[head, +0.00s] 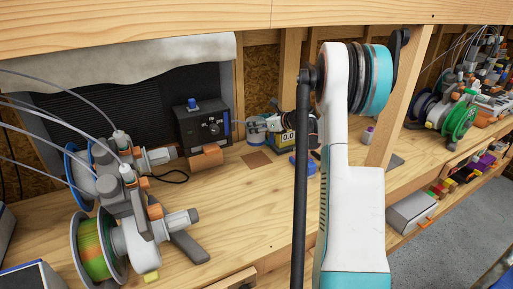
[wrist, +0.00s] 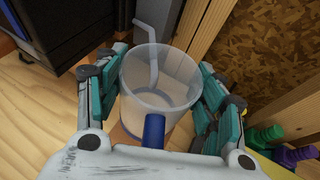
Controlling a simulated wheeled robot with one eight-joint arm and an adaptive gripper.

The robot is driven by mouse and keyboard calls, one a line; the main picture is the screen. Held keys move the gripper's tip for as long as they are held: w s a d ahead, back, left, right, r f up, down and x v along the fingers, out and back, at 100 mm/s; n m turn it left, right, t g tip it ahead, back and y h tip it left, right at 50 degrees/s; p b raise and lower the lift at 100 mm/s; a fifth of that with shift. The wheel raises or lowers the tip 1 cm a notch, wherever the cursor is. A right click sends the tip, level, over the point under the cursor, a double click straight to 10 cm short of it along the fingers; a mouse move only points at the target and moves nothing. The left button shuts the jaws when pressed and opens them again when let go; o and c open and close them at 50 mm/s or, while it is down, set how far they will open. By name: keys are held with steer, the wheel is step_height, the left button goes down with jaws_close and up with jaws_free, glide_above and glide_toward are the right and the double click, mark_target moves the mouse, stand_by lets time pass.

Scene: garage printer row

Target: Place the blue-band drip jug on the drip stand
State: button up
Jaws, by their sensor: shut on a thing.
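The blue-band drip jug (wrist: 158,85), a clear round vessel with a blue strip (wrist: 154,130) on its near side, stands between the teal fingers of my gripper (wrist: 160,88) in the wrist view. The fingers are shut on its sides. Its open rim faces the camera. A grey bent tube (wrist: 150,45) shows at its far rim; I cannot tell whether it passes inside or behind. In the head view my gripper (head: 268,124) is small, just right of a black box. I cannot clearly make out the drip stand, and the jug's base is hidden.
The black box (head: 203,126) with a blue knob stands left of my gripper, an orange block (head: 206,157) before it. A brown square (head: 257,160) lies on the bench in front. Filament spools (head: 95,245) crowd the left. A wooden post (head: 405,95) rises at right.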

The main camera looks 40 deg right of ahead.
mark_target(257, 141)
step_height(257, 141, down, 9)
steer(key=b, duration=0.2)
steer(key=shift+b, duration=0.3)
steer(key=shift+f, duration=0.15)
steer(key=o, duration=1.1)
steer(key=shift+s+r, duration=0.1)
steer(key=shift+r, duration=0.2)
steer(key=p+v, duration=0.3)
steer(key=v, duration=0.8)
steer(key=shift+s+r, duration=0.15)
steer(key=shift+s, duration=0.2)
